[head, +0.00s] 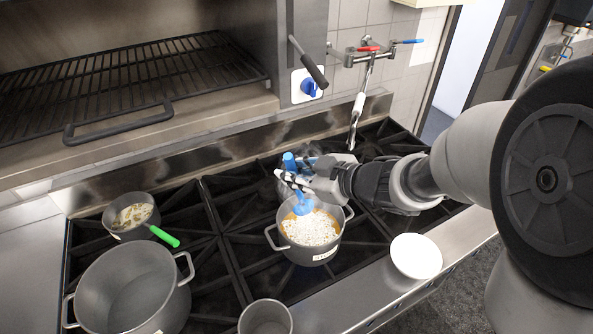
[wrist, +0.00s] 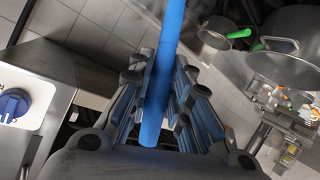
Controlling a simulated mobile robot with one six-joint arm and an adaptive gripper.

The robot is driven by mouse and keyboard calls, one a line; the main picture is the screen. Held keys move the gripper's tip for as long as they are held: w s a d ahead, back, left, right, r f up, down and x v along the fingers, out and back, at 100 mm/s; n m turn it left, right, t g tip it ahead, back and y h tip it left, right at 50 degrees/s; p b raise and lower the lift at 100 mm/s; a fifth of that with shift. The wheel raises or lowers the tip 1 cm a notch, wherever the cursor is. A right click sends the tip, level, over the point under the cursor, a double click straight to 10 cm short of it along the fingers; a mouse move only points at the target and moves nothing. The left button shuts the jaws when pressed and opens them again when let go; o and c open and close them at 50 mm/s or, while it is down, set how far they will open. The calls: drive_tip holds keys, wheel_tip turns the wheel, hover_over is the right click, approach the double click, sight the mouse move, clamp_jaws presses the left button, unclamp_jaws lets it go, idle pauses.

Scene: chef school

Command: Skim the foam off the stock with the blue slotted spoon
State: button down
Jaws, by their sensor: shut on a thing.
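My gripper (head: 291,178) is shut on the blue handle of the slotted spoon (head: 303,207), above the far side of the stock pot. The blue handle (wrist: 157,95) runs between my two fingers (wrist: 160,108) in the wrist view. The spoon's lower end is at or just over the pot; whether it touches the foam I cannot tell. The grey two-handled pot (head: 315,254) stands on the stove with a label on its front. White foam (head: 311,229) covers most of the orange-brown stock inside it.
A white round plate (head: 416,256) lies on the stove's front ledge, right of the pot. A large empty pot (head: 130,288), a small pan with a green handle (head: 163,236) and an empty grey pot (head: 265,318) stand left and front. A tap (head: 360,100) hangs behind.

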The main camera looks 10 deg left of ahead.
sight(300, 199)
drive_tip(key=shift+w+d+f+b, duration=0.2)
drive_tip(key=shift+w+f+b, duration=0.25)
drive_tip(key=shift+f+b, duration=0.75)
drive_tip(key=shift+w+d+f+b, duration=0.2)
drive_tip(key=shift+w+f+b, duration=0.25)
drive_tip(key=shift+f, duration=1.5)
drive_tip(key=shift+w+d+f+b, duration=0.2)
drive_tip(key=shift+w+f+b, duration=0.2)
drive_tip(key=shift+f+b, duration=0.8)
drive_tip(key=shift+f+p, duration=0.35)
drive_tip(key=shift+w, duration=0.1)
